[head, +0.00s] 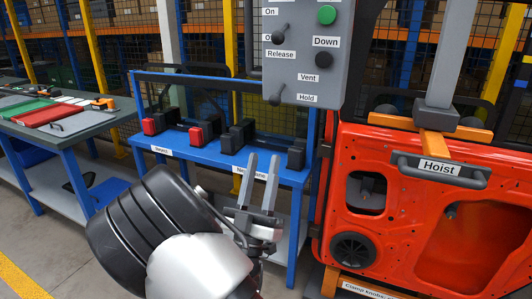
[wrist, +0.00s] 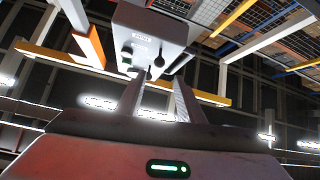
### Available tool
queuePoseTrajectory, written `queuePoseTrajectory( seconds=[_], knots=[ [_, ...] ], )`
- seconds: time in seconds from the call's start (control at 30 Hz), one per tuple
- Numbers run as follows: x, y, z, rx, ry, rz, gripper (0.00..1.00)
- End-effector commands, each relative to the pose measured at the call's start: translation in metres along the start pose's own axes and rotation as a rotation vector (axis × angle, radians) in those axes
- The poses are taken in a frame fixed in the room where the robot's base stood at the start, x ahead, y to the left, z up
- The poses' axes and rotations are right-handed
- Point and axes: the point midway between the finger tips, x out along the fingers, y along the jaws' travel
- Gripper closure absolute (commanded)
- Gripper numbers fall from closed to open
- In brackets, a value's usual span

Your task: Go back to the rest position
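My gripper (head: 260,181) is in the middle of the head view, in front of the blue rack. Its two grey fingers point up and stand apart, with nothing between them. In the wrist view my gripper (wrist: 158,95) also has its fingers apart and empty, with the grey control box (wrist: 150,40) beyond them overhead. In the head view the control box (head: 310,60) hangs above and to the right of my gripper, with a gap between them.
An orange-red door panel (head: 400,215) hangs from the hoist (head: 437,168) at right. A blue rack (head: 215,158) with several black and red devices stands behind my gripper. A workbench (head: 75,125) with red and green items is at left. Grey floor shows at lower left.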

Motion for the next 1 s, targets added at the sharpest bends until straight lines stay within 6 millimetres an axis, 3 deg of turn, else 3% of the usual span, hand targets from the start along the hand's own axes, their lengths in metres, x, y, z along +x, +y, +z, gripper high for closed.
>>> queuePoseTrajectory(
  seconds=[0.37, 0.47, 0.63, 0.7, 0.77, 0.87, 1.0],
  knots=[
    [-0.002, 0.001, 0.001, 0.001, -0.004, 0.001, 0.65],
    [0.008, 0.005, 0.013, 0.017, -0.065, 0.008, 0.65],
    [0.046, 0.027, 0.079, 0.142, -0.407, 0.021, 0.65],
    [0.057, 0.034, 0.107, 0.227, -0.590, 0.009, 0.65],
    [0.060, 0.038, 0.123, 0.304, -0.736, -0.015, 0.65],
    [0.060, 0.043, 0.132, 0.423, -0.947, -0.080, 0.65],
    [0.049, 0.056, 0.111, 0.544, -1.187, -0.213, 0.65]
  ],
)
